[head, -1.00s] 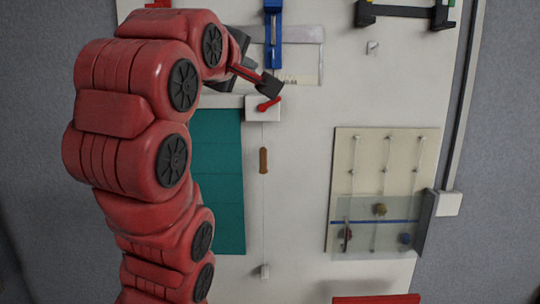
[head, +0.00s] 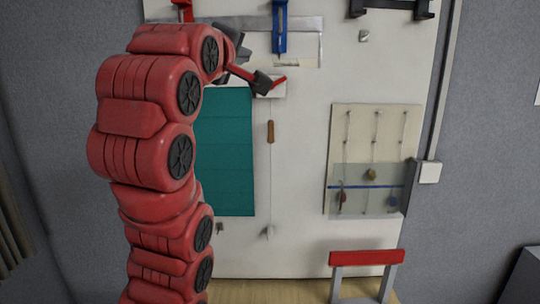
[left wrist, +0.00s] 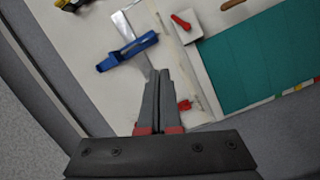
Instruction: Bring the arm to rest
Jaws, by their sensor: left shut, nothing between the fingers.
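My red left arm rises along the left side of the head view. Its gripper (head: 262,83) is at the upper middle, in front of a large pale board (head: 300,150), overlapping the left edge of a white box with a red lever (head: 279,80). I cannot tell how far it is from the box. In the left wrist view the grey fingers (left wrist: 158,95) lie together with nothing between them. The box with the red lever (left wrist: 186,24) also shows there, apart from the fingertips. My right gripper is in neither view.
A teal panel (head: 226,150), a blue tool (head: 280,28) and a panel with hanging cords (head: 375,130) are on the board. A black bracket (head: 392,9) is at the top right. A red-topped stand (head: 366,258) is at the lower right. Grey wall flanks the board.

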